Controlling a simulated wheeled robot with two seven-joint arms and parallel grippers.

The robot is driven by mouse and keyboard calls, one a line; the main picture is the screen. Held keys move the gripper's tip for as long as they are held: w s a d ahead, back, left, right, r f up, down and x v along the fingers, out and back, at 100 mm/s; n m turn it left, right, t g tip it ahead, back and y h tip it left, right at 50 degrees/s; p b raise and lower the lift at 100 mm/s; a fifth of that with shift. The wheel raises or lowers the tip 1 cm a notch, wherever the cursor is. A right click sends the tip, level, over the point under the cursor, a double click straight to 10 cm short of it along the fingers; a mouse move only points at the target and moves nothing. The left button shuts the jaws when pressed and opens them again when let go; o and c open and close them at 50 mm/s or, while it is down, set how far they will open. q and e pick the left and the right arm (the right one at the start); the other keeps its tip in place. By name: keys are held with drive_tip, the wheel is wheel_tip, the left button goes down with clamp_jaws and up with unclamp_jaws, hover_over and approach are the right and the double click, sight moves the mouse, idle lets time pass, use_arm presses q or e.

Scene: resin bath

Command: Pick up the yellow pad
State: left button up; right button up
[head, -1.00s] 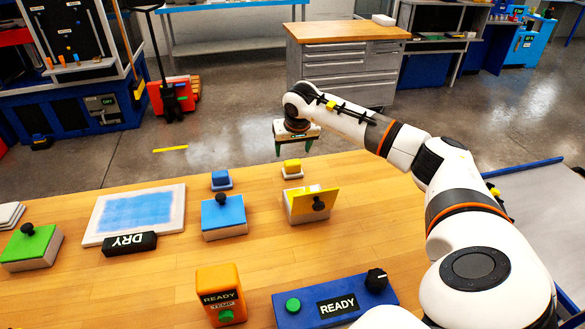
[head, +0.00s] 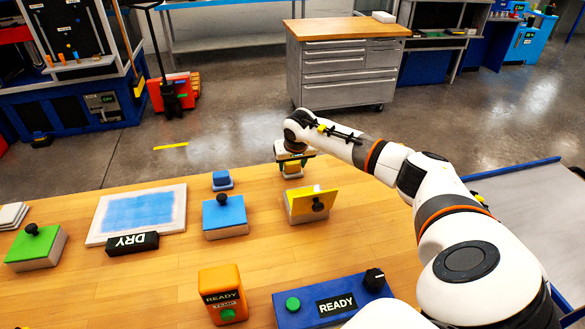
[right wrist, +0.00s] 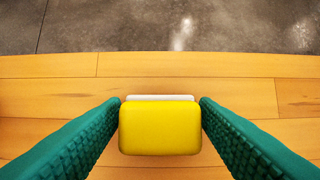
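The yellow pad (right wrist: 160,128) is a small rounded block on a white base. In the right wrist view it sits between the two green fingers of my right gripper (right wrist: 160,108), one finger close along each side. The fingers stand apart, and I cannot tell that they press on it. In the head view my right gripper (head: 293,160) is right over the yellow pad (head: 293,169) at the table's far edge and partly hides it. My left gripper is not in view.
A box with a tilted yellow lid (head: 312,203) stands just in front of the pad. A small blue pad (head: 221,179), a blue-lidded box (head: 224,215) and a framed blue tray (head: 140,213) are to the left. Bare wood lies between them.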

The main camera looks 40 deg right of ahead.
drive_tip(key=c, duration=0.4)
wheel_tip(320, 180, up, 10)
drive_tip(key=shift+r+b, duration=0.1)
drive_tip(key=shift+b, duration=0.75)
drive_tip(key=o, duration=0.3)
drive_tip(key=shift+c, duration=0.8)
